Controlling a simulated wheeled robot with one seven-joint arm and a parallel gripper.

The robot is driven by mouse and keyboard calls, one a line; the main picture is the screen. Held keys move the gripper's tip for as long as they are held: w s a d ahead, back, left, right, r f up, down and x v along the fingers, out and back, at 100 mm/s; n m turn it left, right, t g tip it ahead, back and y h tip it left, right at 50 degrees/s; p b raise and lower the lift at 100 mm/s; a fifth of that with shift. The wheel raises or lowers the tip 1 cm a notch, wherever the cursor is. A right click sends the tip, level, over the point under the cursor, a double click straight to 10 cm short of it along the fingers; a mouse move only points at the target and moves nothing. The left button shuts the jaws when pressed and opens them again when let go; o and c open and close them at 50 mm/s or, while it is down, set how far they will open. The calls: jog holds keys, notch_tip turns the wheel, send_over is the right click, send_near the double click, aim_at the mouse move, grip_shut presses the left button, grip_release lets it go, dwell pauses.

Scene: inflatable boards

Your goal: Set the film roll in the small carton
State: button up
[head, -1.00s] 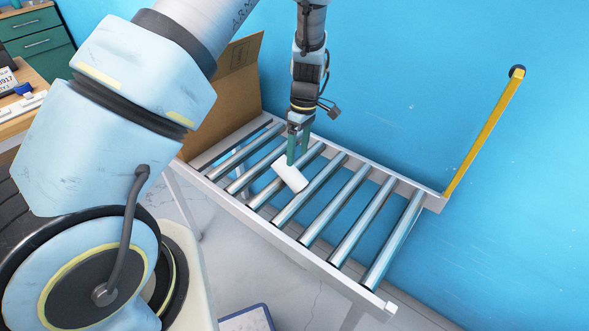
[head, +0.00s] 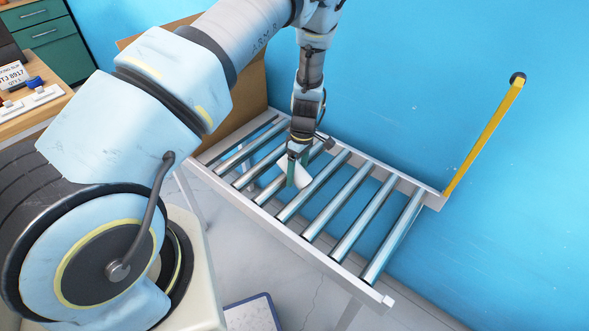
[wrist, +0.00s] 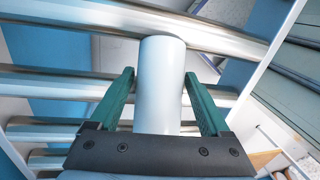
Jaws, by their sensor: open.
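The white film roll (head: 298,172) lies on the metal rollers of the conveyor. In the wrist view the roll (wrist: 161,84) stands lengthwise between the two green fingers of my gripper (wrist: 160,88), with a gap showing on each side near the fingertips. My gripper (head: 293,172) is open and down at the roll, partly covering it in the head view. A large brown carton (head: 250,88) stands at the conveyor's left end, partly hidden by my arm. I cannot make out a small carton.
The roller conveyor (head: 300,242) has a raised metal rim, and its right-hand rollers are bare. A yellow post (head: 484,135) rises at its far right corner. A wooden bench (head: 42,98) with a label stands at left. A blue-edged board (head: 250,315) lies below.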

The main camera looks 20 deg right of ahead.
jog(key=shift+f+b, duration=0.25)
jog(key=shift+b, duration=0.05)
dwell(0.4)
jog(key=shift+c, duration=0.4)
grip_shut()
